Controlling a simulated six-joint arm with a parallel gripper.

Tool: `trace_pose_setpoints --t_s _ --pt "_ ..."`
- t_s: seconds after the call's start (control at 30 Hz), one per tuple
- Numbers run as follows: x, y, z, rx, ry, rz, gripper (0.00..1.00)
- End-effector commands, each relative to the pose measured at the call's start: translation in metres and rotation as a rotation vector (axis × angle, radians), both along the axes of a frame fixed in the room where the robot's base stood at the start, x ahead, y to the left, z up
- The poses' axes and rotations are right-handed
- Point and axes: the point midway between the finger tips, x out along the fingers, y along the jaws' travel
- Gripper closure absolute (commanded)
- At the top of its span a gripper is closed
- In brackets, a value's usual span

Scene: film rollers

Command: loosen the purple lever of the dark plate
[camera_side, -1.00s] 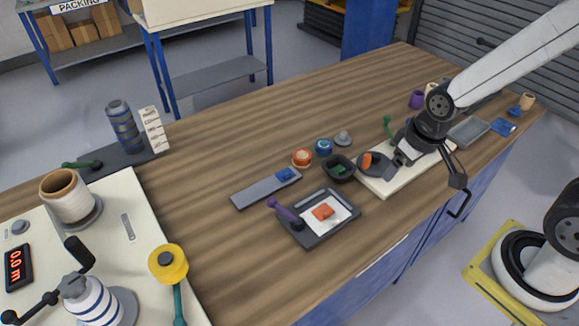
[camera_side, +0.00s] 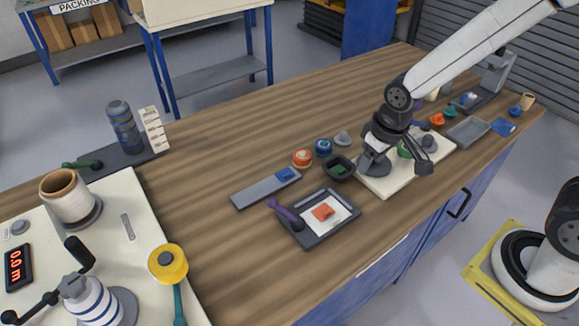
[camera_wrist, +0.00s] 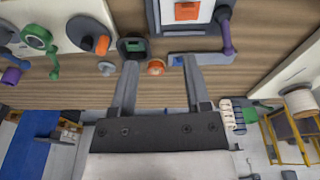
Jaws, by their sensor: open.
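The dark plate (camera_side: 325,230) lies on the wooden table in the side view, with a white sheet and an orange-red piece on it. Its purple lever (camera_side: 285,213) stands at the plate's left corner, tilted up to the left. In the wrist view the dark plate (camera_wrist: 161,20) is at the top edge, and the purple lever (camera_wrist: 226,36) is at its right side. My gripper (camera_wrist: 160,65) is open, its two fingers apart with nothing held between them. In the side view it is over the white board, right of the plate and apart from it.
A dark bowl (camera_side: 339,167) with a green piece, an orange-red roller (camera_side: 302,158) and a blue roller (camera_side: 323,147) lie behind the plate. A grey strip (camera_side: 262,190) with a blue block is at its left. A white board (camera_side: 390,188) bears a grey disc.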

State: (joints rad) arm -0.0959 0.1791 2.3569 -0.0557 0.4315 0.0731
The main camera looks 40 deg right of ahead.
Motion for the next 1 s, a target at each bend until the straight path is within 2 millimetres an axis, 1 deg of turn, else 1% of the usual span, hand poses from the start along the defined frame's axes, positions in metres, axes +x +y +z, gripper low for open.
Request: trace_pose_setpoints --t_s 0.03,0.2,0.37,0.5,0.7,0.8,0.9,1.0 --pt "0.011 0.008 -0.004 -0.006 0.012 0.02 0.39" --pt "0.043 0.035 -0.016 -0.033 0.049 0.066 0.39" --pt "0.071 0.063 -0.032 -0.063 0.079 0.109 0.39" --pt "0.09 0.09 -0.048 -0.095 0.102 0.144 0.39" --pt "0.112 0.128 -0.074 -0.145 0.127 0.19 0.39" --pt "0.118 0.144 -0.086 -0.166 0.135 0.207 0.39" --pt "0.123 0.155 -0.094 -0.182 0.138 0.219 0.39" --pt "0.124 0.162 -0.099 -0.192 0.14 0.224 0.39"
